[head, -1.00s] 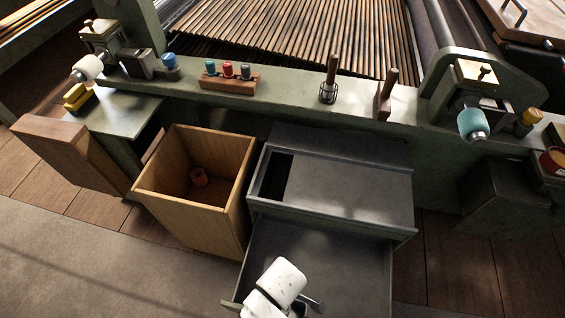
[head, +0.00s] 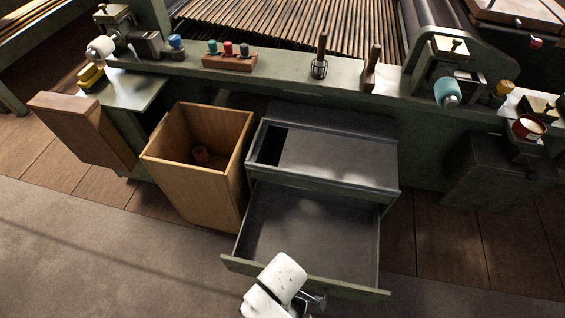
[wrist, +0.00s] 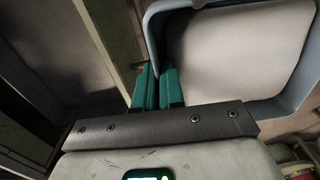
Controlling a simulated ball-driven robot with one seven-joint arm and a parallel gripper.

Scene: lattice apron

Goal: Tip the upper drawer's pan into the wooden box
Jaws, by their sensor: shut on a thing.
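My gripper (wrist: 158,88) has two green fingers, shut on the rim of a pan (wrist: 230,50) in the wrist view. The pan has a blue-grey rim and a pale inside; its far end is cut off. In the head view only my white wrist shows, over the front of an open drawer, and I cannot make out the pan. The drawer (head: 310,235) is pulled out of the grey cabinet (head: 340,160), and its visible floor looks bare.
A brown wooden block (head: 80,130) stands left of the box. Behind, a green machine beam (head: 280,78) carries a rack of coloured pegs (head: 229,60) and upright wooden-handled tools. A dark stand (head: 490,175) is at right. The grey floor at lower left (head: 90,260) is clear.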

